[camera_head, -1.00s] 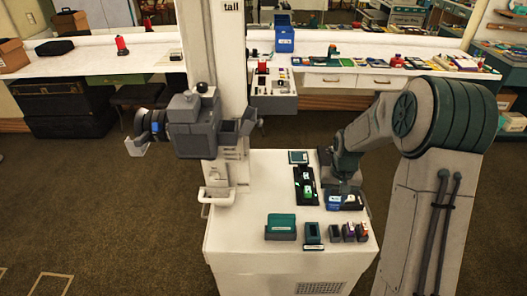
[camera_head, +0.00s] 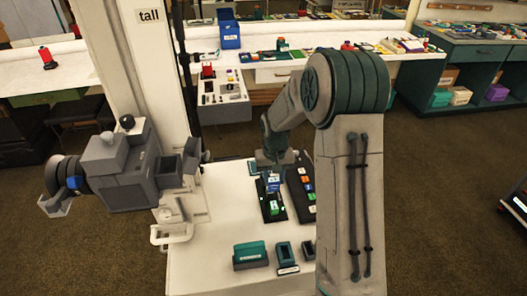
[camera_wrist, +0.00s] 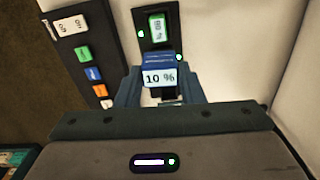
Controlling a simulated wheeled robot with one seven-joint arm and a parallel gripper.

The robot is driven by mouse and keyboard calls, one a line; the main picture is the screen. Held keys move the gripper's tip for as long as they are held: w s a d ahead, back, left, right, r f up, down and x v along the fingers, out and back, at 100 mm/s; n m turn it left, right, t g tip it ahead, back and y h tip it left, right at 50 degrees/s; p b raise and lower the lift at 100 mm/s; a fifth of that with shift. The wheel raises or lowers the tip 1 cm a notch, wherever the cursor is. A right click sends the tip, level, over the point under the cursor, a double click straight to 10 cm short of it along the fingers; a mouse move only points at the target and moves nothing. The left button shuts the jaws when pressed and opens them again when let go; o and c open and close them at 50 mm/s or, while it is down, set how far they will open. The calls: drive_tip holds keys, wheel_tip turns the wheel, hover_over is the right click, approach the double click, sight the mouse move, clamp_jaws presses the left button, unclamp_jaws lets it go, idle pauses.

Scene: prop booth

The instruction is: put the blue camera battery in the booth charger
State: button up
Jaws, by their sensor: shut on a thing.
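The blue camera battery (camera_wrist: 160,70), with a white label reading "10 %", is between the two fingers of my gripper (camera_wrist: 162,94), which is shut on it. In the wrist view it is at the near end of the black booth charger (camera_wrist: 143,19). Whether it is seated or just above the near bay, I cannot tell. A green battery (camera_wrist: 157,27) is in the charger's far bay. Two small green lights glow on the charger. In the head view my gripper (camera_head: 273,174) is over the charger (camera_head: 264,214), with the blue battery (camera_head: 273,184) below it.
A dark strip (camera_wrist: 75,52) with coloured tabs and a white label lies beside the charger. A teal box (camera_head: 250,254) and small dark holders (camera_head: 286,254) stand on the white cart top (camera_head: 217,210). A grey camera rig (camera_head: 125,170) is on the left; open cart surface lies between.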

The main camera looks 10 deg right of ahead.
drive_tip(key=shift+w+f+m+b, duration=1.2)
drive_tip(key=shift+w+m+b, duration=0.6)
drive_tip(key=shift+m, duration=1.05)
drive_tip(key=shift+w+f+m+b, duration=1.25)
drive_tip(key=shift+w+m, duration=0.9)
drive_tip(key=shift+m, duration=0.75)
drive_tip(key=shift+w+f+m+b, duration=1.1)
drive_tip(key=shift+w+m+b, duration=0.75)
drive_tip(key=shift+m, duration=1)
drive_tip(key=shift+w+a+f, duration=0.1)
drive_tip(key=shift+w+f, duration=0.05)
drive_tip(key=shift+f, duration=0.3)
drive_tip(key=shift+f+b, duration=0.35)
drive_tip(key=shift+f, duration=0.2)
drive_tip(key=shift+f, duration=0.1)
drive_tip(key=shift+f+b, duration=0.3)
drive_tip(key=shift+f, duration=0.1)
drive_tip(key=o, duration=1.1)
